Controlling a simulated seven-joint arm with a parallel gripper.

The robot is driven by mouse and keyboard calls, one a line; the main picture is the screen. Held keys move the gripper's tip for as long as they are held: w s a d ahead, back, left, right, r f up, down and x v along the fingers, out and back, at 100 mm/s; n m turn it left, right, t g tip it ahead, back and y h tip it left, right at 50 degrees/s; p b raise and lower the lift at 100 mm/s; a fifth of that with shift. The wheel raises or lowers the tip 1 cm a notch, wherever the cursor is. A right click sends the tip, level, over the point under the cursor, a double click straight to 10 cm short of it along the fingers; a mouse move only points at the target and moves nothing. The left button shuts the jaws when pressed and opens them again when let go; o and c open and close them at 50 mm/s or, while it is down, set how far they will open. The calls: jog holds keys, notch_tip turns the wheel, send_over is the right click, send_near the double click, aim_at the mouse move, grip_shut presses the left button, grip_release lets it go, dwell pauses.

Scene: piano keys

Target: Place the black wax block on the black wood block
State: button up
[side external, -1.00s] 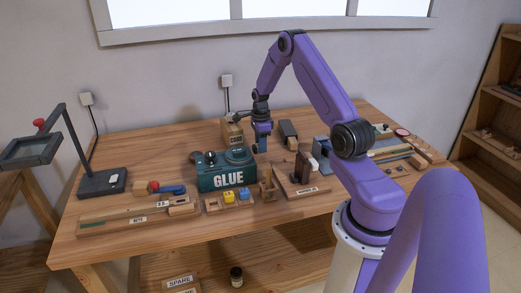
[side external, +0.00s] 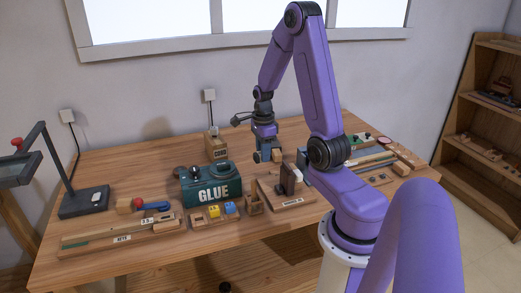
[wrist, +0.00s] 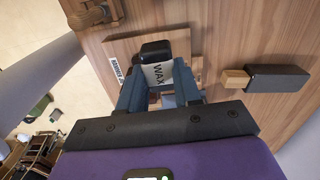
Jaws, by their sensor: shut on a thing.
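The black wax block (wrist: 156,50) has a black end and a pale label reading WAX. It sits between the two blue fingers of my gripper (wrist: 156,78) in the wrist view, and the gripper is shut on it. In the side view my gripper (side external: 267,153) is low over the back of the bench, and the wax block is hard to make out there. A dark block with a light wood end (wrist: 268,82), apparently the black wood block, lies on the bench to the right of the gripper in the wrist view, apart from it. No lettering shows on it.
A green GLUE box (side external: 207,184) and a wooden box (side external: 217,147) stand left of my gripper. A labelled board (side external: 270,200) with an upright brown block (side external: 288,180) lies in front. Tools and strips lie to the right. The back left of the bench is clear.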

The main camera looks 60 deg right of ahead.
jog(key=s+d+r, duration=0.2)
jog(key=d, duration=0.5)
jog(key=s+d+r, duration=0.2)
jog(key=d+r, duration=0.1)
jog(key=d, duration=0.3)
send_over(277, 145)
jog(key=f, duration=0.5)
jog(key=a+f, duration=0.1)
jog(key=f, duration=0.2)
jog(key=shift+s+f, duration=0.25)
jog(key=shift+s, duration=0.15)
jog(key=shift+w+d+f, duration=0.4)
jog(key=shift+d+f, duration=0.1)
jog(key=shift+f, duration=1.8)
jog(key=o, duration=1)
jog(key=shift+f, duration=0.1)
jog(key=shift+o, duration=0.2)
